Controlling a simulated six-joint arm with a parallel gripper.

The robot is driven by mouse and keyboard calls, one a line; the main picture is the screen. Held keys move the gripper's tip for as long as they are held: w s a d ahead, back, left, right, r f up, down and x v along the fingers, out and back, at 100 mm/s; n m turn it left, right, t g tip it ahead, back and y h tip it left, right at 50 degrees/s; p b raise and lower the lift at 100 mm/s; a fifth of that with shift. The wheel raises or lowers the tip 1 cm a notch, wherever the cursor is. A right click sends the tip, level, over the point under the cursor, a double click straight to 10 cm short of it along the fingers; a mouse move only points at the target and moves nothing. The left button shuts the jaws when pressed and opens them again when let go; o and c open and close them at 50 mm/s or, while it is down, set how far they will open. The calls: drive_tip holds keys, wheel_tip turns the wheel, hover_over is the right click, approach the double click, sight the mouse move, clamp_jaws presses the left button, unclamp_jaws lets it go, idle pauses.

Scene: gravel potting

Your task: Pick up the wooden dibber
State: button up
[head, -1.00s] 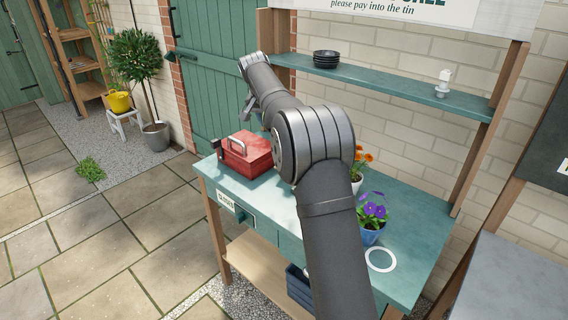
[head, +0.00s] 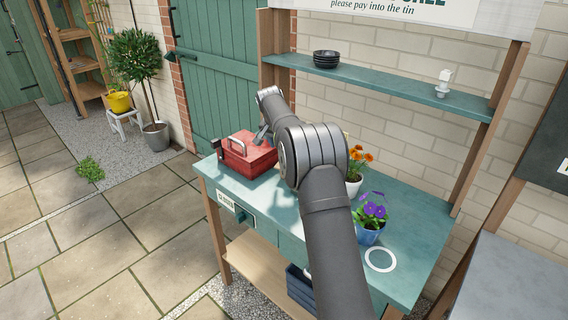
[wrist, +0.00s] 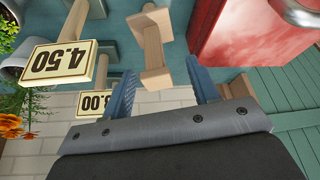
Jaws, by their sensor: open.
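In the wrist view a pale wooden piece (wrist: 152,45), with a narrow middle and wider blocky ends, stands on the green bench top. It looks like the wooden dibber, but I cannot be sure. My gripper (wrist: 162,84) is open, with one blue finger on each side of this piece's near end in the picture. I cannot tell whether they touch it. In the head view my gripper (head: 262,135) shows only in part beside the red tin, and my arm hides the bench behind it. I cannot make out the dibber there.
A red tin (head: 246,156) stands close beside my gripper. Price signs (wrist: 58,62) on wooden stakes are at the left of the wrist view. Potted orange flowers (head: 360,165) and purple flowers (head: 371,215) stand on the bench (head: 405,240), near a white ring (head: 380,259).

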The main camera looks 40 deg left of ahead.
drive_tip(key=x, duration=0.4)
drive_tip(key=shift+w+d+f, duration=0.2)
drive_tip(key=shift+w+f, duration=0.1)
drive_tip(key=c, duration=1.1)
drive_tip(key=shift+r, duration=0.15)
